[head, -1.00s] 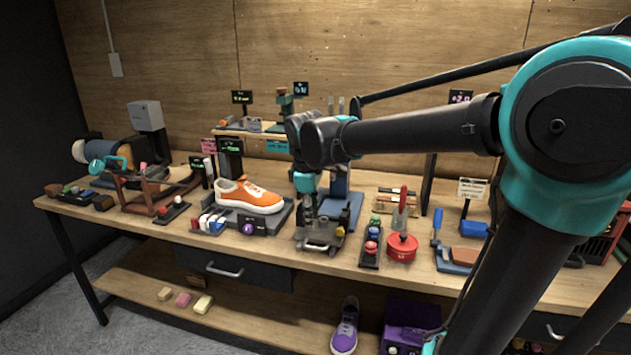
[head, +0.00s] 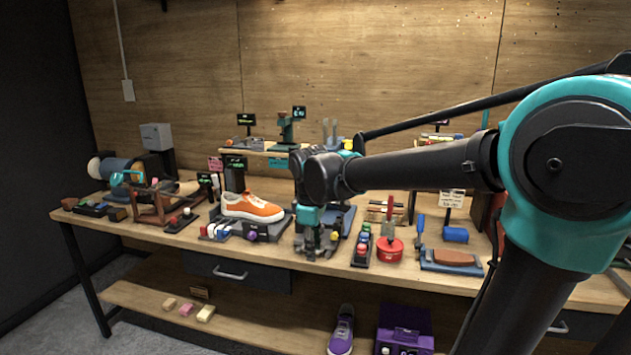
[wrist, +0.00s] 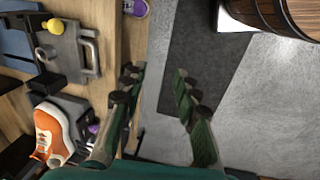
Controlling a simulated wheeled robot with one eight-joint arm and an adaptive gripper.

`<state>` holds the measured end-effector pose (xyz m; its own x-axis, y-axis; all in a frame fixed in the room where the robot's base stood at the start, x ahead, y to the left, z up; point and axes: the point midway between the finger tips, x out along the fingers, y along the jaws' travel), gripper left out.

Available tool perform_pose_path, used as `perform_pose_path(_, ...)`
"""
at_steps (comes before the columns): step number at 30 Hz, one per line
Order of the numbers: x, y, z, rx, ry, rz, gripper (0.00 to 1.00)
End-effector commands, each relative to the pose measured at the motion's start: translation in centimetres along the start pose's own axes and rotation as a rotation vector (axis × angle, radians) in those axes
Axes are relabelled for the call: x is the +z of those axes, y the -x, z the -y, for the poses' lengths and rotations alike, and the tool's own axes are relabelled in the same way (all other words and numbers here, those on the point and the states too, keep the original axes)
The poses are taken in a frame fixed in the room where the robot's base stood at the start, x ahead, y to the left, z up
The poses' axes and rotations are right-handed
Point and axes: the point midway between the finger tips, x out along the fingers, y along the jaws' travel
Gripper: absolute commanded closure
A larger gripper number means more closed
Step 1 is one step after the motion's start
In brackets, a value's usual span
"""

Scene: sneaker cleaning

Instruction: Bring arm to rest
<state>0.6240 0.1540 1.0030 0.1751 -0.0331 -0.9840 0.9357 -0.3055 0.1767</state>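My gripper (head: 316,238) hangs at the end of my arm, in front of the workbench (head: 285,262) in the head view. In the wrist view its two dark green fingers (wrist: 157,78) are spread apart with nothing between them, over the grey floor (wrist: 165,120) just off the bench edge. An orange and white sneaker (head: 252,207) rests on a dark stand on the bench, left of the gripper. The sneaker also shows at the lower left of the wrist view (wrist: 52,130). The gripper hides part of the bench fixtures behind it.
Red, green and blue buttons (head: 362,246), a red tin (head: 390,249) and a brush tray (head: 450,262) line the bench to the right. A purple sneaker (head: 342,330) and a purple box (head: 405,325) sit on the lower shelf. A wooden barrel (wrist: 270,15) stands on the floor.

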Motion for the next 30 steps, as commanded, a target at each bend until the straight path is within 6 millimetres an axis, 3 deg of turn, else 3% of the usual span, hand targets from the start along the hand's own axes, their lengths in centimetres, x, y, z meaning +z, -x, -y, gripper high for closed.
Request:
perform_pose_path(8, 4.0, -2.7, 0.2, 0.012, -0.189, -0.023, 0.69)
perform_pose_path(16, 10.6, -7.1, 1.6, 0.035, -0.516, -0.067, 0.69)
perform_pose_path(24, 20.0, -13.2, 6.7, 0.074, -1.040, -0.148, 0.69)
perform_pose_path(30, 22.9, -15.2, 9.4, 0.089, -1.242, -0.185, 0.69)
